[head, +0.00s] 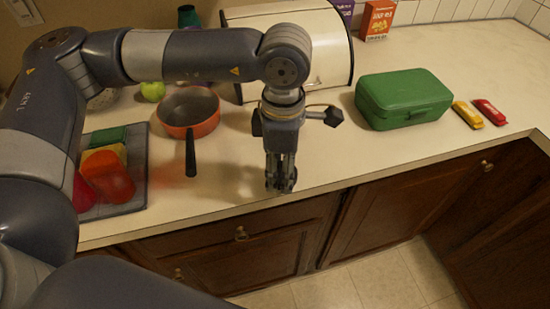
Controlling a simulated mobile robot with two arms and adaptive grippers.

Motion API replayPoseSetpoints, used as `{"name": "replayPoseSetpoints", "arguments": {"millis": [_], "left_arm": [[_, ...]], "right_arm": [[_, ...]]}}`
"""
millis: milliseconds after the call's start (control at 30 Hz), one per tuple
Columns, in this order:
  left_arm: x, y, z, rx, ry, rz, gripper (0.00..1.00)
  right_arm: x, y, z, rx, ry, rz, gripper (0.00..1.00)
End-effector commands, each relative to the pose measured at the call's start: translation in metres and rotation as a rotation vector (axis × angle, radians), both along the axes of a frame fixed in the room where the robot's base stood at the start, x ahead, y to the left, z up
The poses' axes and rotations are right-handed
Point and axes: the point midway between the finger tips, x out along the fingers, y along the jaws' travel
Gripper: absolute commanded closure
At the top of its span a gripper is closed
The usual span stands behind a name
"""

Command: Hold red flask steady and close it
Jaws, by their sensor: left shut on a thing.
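My left gripper (280,181) points down over the front part of the counter, right of the orange pan. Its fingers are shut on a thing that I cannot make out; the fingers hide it. No red flask can be told for sure. A red-orange rounded item (107,177) stands on the dark rack or tray at the left, with another red item (82,193) beside it, partly hidden by my arm. I cannot tell whether either is the flask, or see a cap. My right gripper is not in view.
An orange pan (203,128) has its dark handle towards the front edge. A cream bread box (325,65) stands behind my left wrist. A green case (403,97), a yellow item (467,114) and a small red item (489,111) are at the right. The front middle counter is clear.

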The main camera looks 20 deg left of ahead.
Motion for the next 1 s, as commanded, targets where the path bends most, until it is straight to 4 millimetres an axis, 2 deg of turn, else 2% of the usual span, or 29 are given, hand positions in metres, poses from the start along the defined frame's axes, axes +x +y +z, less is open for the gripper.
{"name": "replayPoseSetpoints", "arguments": {"millis": [33,200,400,600,933,967,1000], "left_arm": [[-0.012,-0.01,-0.003,-0.002,-0.002,-0.011,0.66],[-0.05,-0.034,0.002,0.0,-0.003,-0.01,0.66],[-0.078,-0.053,0.007,-0.001,-0.002,-0.005,0.66],[-0.09,-0.06,0.01,0.0,-0.001,-0.002,0.66],[-0.091,-0.06,0.01,0.0,0.0,0.001,0.66],[-0.091,-0.06,0.01,0.0,0.0,0.001,0.66],[-0.09,-0.06,0.01,0.0,0.0,0.001,0.66]], "right_arm": [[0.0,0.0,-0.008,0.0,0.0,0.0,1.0],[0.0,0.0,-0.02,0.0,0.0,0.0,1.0],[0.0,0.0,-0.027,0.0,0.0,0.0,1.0],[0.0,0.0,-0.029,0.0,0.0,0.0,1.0],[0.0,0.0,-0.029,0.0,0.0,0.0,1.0],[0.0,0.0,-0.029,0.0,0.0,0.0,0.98],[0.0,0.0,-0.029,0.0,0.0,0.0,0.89]]}}
